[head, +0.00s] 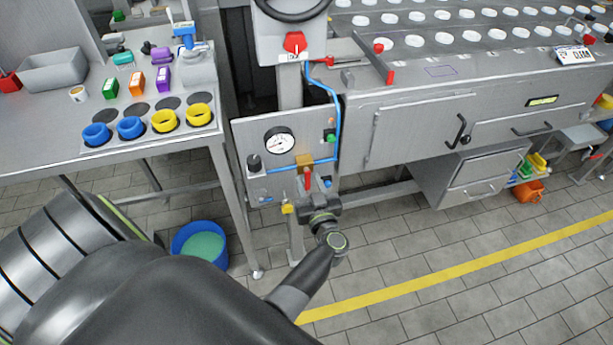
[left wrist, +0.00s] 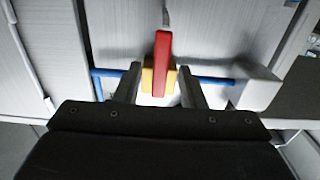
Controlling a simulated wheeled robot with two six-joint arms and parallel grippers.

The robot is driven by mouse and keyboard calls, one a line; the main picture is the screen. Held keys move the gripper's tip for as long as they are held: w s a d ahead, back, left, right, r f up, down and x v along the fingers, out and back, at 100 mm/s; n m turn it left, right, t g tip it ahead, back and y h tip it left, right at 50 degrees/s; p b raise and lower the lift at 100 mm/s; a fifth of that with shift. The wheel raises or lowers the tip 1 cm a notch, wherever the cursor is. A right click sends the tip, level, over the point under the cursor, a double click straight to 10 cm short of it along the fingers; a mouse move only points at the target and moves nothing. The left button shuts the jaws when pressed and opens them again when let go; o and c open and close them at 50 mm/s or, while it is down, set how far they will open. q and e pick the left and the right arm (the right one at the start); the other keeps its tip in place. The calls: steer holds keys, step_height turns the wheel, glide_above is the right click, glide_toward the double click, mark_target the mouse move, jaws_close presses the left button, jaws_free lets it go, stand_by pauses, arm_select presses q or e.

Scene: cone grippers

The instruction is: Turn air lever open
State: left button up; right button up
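The air lever (left wrist: 162,62) is a red handle on a yellow valve body (left wrist: 147,80) in a blue air line (left wrist: 215,81). In the head view the red lever (head: 308,180) hangs down below the brass valve block (head: 304,161) on the grey air panel (head: 247,130). My left gripper (left wrist: 160,88) is open, with one finger on each side of the red lever and gaps between. In the head view my left wrist (head: 322,222) is just below the panel, and its fingers are hard to make out. My right gripper is not in view.
A round gauge (head: 279,141), a black knob (head: 254,163) and a green button (head: 331,137) are on the panel. A table (head: 60,143) with colored rings stands left. A blue bucket (head: 186,231) is on the floor. A machine with drawers (head: 487,167) stands right.

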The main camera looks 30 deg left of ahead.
arm_select(q)
steer(key=shift+w+a, duration=0.15)
steer(key=shift+a, duration=0.05)
steer(key=shift+r, duration=0.1)
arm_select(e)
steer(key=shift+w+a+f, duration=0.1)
arm_select(q)
steer(key=shift+c, duration=0.7)
jaws_close()
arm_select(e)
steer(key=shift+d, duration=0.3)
